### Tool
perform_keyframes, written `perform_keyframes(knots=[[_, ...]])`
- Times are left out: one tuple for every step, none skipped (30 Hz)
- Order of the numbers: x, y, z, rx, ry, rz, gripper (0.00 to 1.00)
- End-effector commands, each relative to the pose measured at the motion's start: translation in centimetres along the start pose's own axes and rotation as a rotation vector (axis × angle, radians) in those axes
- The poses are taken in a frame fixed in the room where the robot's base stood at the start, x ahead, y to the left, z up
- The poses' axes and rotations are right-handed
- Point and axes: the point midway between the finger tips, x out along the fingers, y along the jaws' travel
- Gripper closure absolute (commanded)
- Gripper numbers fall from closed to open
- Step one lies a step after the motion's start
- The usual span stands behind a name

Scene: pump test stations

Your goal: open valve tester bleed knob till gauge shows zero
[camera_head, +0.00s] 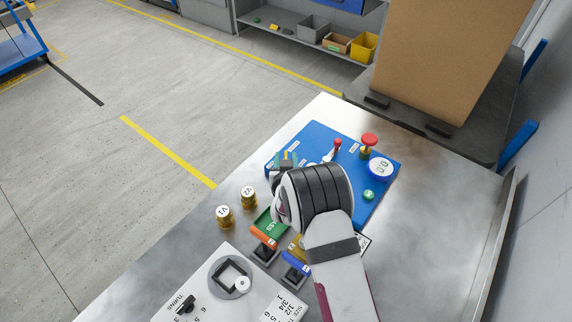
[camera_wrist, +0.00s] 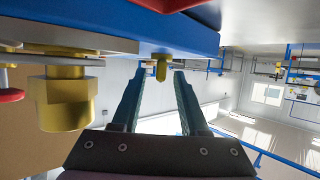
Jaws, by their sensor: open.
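The valve tester is a blue panel (camera_head: 385,166) on the metal bench. Its round gauge (camera_head: 380,168) appears to read 0.0. My gripper (camera_head: 286,160) is at the panel's left end, and my wrist hides part of the panel. In the wrist view my gripper (camera_wrist: 160,84) is open, its two teal fingers pointing at the blue body (camera_wrist: 190,38). A small yellow knob (camera_wrist: 162,68), which looks like the bleed knob, shows between the fingertips; I cannot tell whether they touch it. A larger brass fitting (camera_wrist: 62,100) is at the left of that view.
A red mushroom knob (camera_head: 369,140), a red-tipped lever (camera_head: 337,144) and a green button (camera_head: 369,195) are on the panel. Brass fittings V1 (camera_head: 224,215) and V2 (camera_head: 248,196), an orange-handled valve (camera_head: 264,238) and a blue-handled valve (camera_head: 295,263) stand nearby. A cardboard box (camera_head: 445,65) is behind.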

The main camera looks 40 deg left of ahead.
Motion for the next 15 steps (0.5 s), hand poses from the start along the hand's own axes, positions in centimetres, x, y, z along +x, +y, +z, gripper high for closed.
perform_keyframes(knots=[[-1.0,0.0,-0.1,-0.001,-0.001,-0.001,0.56],[-1.8,0.0,0.0,-0.002,-0.002,-0.001,0.56],[-2.9,-0.1,0.0,-0.001,-0.002,-0.001,0.56],[-3.7,-0.1,-0.1,-0.002,-0.001,-0.002,0.56],[-4.5,-0.1,0.0,-0.001,-0.002,-0.002,0.56],[-5.6,-0.1,0.0,-0.001,-0.002,-0.001,0.56],[-6.4,-0.1,-0.1,-0.001,-0.001,-0.001,0.56],[-7.1,-0.1,0.0,-0.001,-0.002,-0.002,0.56],[-8.0,-0.1,0.0,-0.001,-0.001,-0.002,0.56],[-8.6,-0.1,0.0,-0.001,-0.001,-0.001,0.56],[-9.1,-0.1,0.0,0.0,-0.001,-0.001,0.56],[-9.6,0.0,0.0,0.0,-0.001,-0.001,0.56],[-9.9,0.0,0.0,-0.001,-0.001,-0.001,0.56],[-10.1,0.0,0.0,0.0,0.0,-0.001,0.56],[-10.3,0.0,0.0,0.0,-0.001,0.0,0.56]])
